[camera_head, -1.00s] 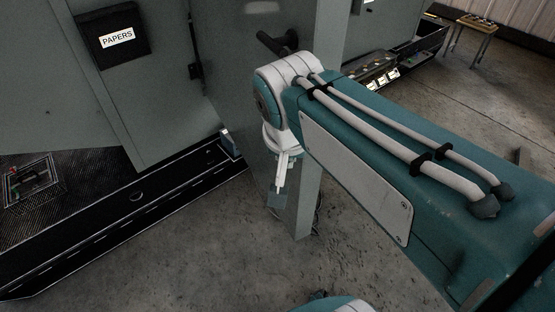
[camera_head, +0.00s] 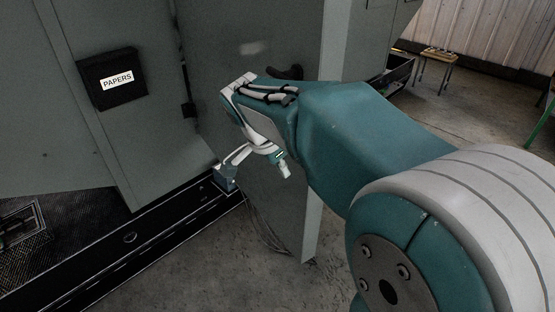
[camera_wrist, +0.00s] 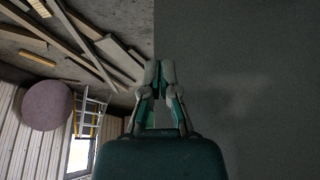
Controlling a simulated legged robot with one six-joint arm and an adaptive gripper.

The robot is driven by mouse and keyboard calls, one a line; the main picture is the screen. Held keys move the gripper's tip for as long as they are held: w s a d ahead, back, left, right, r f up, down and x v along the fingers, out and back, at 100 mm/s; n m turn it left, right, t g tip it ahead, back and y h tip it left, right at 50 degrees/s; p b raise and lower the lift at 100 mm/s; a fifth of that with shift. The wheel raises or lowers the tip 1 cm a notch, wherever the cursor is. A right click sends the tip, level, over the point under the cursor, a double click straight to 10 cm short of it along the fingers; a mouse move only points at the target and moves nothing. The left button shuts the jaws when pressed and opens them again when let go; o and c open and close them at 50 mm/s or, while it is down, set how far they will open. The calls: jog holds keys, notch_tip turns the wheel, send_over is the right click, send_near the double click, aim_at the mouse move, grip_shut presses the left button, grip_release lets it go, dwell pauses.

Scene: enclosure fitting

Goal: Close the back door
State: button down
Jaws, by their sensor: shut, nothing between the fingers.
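A grey door panel (camera_head: 232,90) stands open at the middle of the head view, with a dark handle (camera_head: 288,72) near its upper right. Its pale free edge (camera_head: 325,130) runs down toward the floor. The grey surface (camera_wrist: 240,90) filling the right half of the wrist view seems to be this panel, with its edge upright near the middle. My gripper (camera_wrist: 159,76) is shut and empty, its fingertips at that edge in the picture; I cannot tell if they touch. In the head view my wrist is in front of the panel, and the fingertips are hard to make out.
Another grey panel with a black PAPERS holder (camera_head: 112,78) is at the left. A dark sill (camera_head: 130,240) runs along the enclosure's foot. Bare concrete floor (camera_head: 215,270) lies in front. A small table (camera_head: 437,58) stands far right.

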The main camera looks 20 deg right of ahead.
aim_at(305, 185)
jog(key=shift+w+d+f, duration=0.2)
jog(key=shift+d+f, duration=0.9)
jog(key=shift+d, duration=0.2)
jog(key=shift+w+d+f, duration=0.2)
jog(key=shift+d+f, duration=0.85)
jog(key=shift+d, duration=0.2)
jog(key=shift+a, duration=0.2)
jog(key=shift+d, duration=0.1)
